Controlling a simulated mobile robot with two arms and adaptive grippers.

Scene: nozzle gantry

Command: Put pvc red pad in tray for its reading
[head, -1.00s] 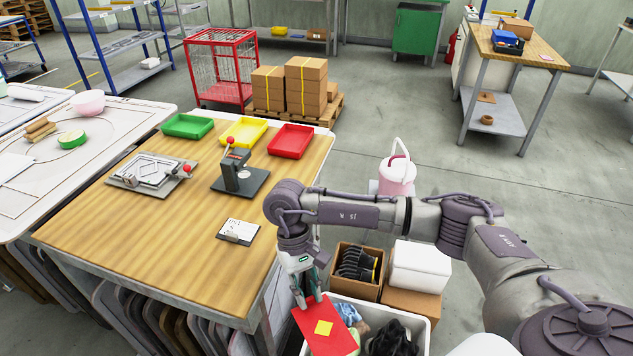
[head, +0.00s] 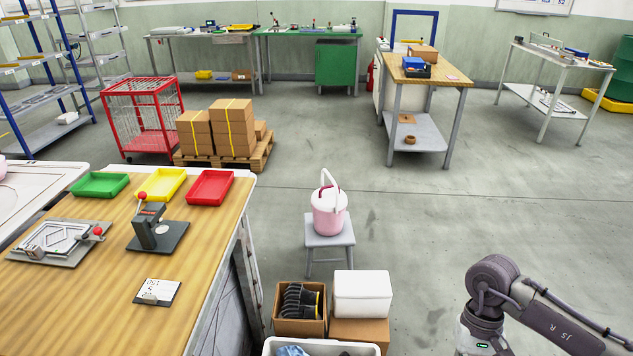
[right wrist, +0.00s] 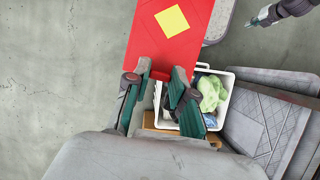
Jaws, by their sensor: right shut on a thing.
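In the right wrist view, my right gripper (right wrist: 157,85) is shut on the edge of a flat red pad (right wrist: 150,38) with a yellow square on it. In the head view the right arm is at the lower right; its gripper and the pad are below the frame. A green tray (head: 100,184), a yellow tray (head: 160,185) and a red tray (head: 210,187) stand in a row along the far edge of the wooden table, and look empty. A dark gauge with a red knob (head: 157,233) stands before them. My left gripper (right wrist: 265,17) seems to show at the wrist view's top right.
A white bin (head: 320,344) of mixed items stands right of the wooden table (head: 100,300). Behind it are an open box of black parts (head: 299,303) and a white box (head: 361,294). A pink bucket (head: 329,218) sits on a stool. Floor to the right is clear.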

